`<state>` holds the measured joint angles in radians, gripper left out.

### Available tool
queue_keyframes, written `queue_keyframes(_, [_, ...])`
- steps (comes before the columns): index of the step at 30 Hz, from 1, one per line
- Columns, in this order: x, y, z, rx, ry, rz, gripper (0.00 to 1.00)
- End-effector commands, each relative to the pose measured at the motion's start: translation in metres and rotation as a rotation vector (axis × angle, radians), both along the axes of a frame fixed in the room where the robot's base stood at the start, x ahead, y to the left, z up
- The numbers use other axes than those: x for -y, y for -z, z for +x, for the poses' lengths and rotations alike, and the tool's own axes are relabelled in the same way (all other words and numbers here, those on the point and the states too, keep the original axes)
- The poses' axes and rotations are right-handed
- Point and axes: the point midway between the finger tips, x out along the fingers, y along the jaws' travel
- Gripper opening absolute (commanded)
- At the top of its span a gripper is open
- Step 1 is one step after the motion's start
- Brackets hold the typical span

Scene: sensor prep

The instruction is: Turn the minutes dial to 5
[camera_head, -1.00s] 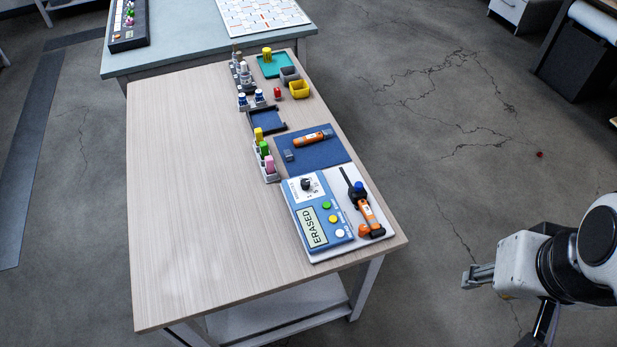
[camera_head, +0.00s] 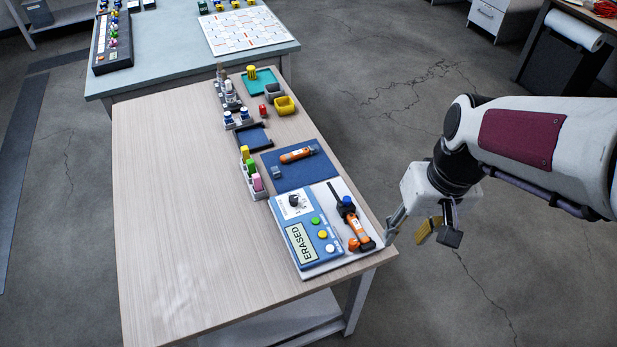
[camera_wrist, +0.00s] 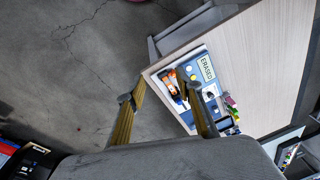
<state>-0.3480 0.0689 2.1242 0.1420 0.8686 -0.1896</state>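The blue timer device (camera_head: 303,222) lies on a white board near the table's front right corner, its display reading "ERASED". A dark round dial (camera_head: 294,201) sits on its white panel; its pointer setting is too small to read. The device also shows in the wrist view (camera_wrist: 207,78), partly behind a finger. My gripper (camera_head: 422,230) is right of the table's right edge, apart from the device. In the wrist view its two fingers (camera_wrist: 160,112) stand wide apart with nothing between them.
An orange-and-black tool (camera_head: 356,232) lies on the white board right of the device. A blue mat (camera_head: 290,173) with another orange tool is behind. A rack of coloured pieces (camera_head: 251,178) stands left of the mat. The table's left half is clear.

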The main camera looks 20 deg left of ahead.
Motion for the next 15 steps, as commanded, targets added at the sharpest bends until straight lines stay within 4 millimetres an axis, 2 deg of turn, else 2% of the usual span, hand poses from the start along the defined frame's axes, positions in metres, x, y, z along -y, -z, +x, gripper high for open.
queue_keyframes(15, [-0.087, 0.061, 0.047, -0.052, -0.264, 0.043, 0.35])
